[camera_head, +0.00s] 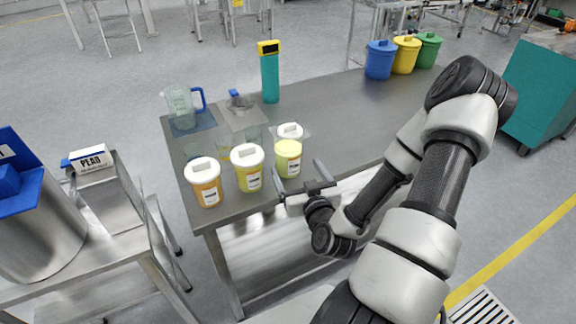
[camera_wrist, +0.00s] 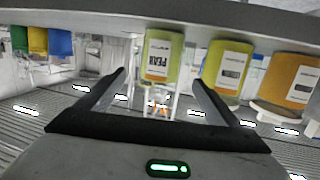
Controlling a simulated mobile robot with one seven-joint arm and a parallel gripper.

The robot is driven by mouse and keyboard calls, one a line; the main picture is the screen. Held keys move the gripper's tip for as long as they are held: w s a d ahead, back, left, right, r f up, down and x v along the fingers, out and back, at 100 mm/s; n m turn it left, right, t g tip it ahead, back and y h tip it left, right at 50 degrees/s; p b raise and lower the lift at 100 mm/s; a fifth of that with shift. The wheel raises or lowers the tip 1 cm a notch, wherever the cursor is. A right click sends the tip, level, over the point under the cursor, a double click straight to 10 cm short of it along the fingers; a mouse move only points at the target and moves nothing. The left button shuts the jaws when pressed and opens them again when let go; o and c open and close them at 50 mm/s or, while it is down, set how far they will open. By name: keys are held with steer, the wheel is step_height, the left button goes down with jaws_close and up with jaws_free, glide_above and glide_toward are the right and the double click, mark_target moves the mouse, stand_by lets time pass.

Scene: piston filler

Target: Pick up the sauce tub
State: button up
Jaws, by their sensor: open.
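Three tubs stand in a row at the near left of the steel table: an orange one (camera_head: 206,190), a yellow one (camera_head: 248,172) and a yellow-green one (camera_head: 288,160). The left two wear white lids. I cannot tell which is the sauce tub; the labels are mostly too small. My gripper (camera_head: 297,171) is open and empty, just in front of the right tub. In the wrist view, this tub (camera_wrist: 162,60) shows between and beyond the fingertips (camera_wrist: 160,77), apparently untouched.
Behind the tubs stand a clear jug (camera_head: 181,102) with a blue handle and a teal bottle (camera_head: 270,75). Blue, yellow and green bins (camera_head: 404,55) stand at the table's far end. The table's middle (camera_head: 330,105) is clear. A steel cart (camera_head: 105,215) is at left.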

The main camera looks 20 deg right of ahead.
mark_target(292, 161)
steer(key=w+b, duration=0.1)
steer(key=f+b, duration=0.1)
steer(key=shift+w+d+b, duration=0.25)
steer(key=shift+w+b, duration=0.1)
steer(key=shift+b, duration=0.05)
steer(key=w+b, duration=0.1)
steer(key=b, duration=0.3)
steer(key=shift+w+f, duration=0.1)
steer(key=x, duration=0.4)
steer(key=shift+r, duration=0.35)
steer(key=shift+b+x, duration=0.55)
steer(key=shift+x, duration=2.55)
steer(key=shift+c, duration=0.4)
steer(key=c, duration=1.4)
steer(key=shift+c, duration=0.5)
steer(key=shift+r, duration=0.1)
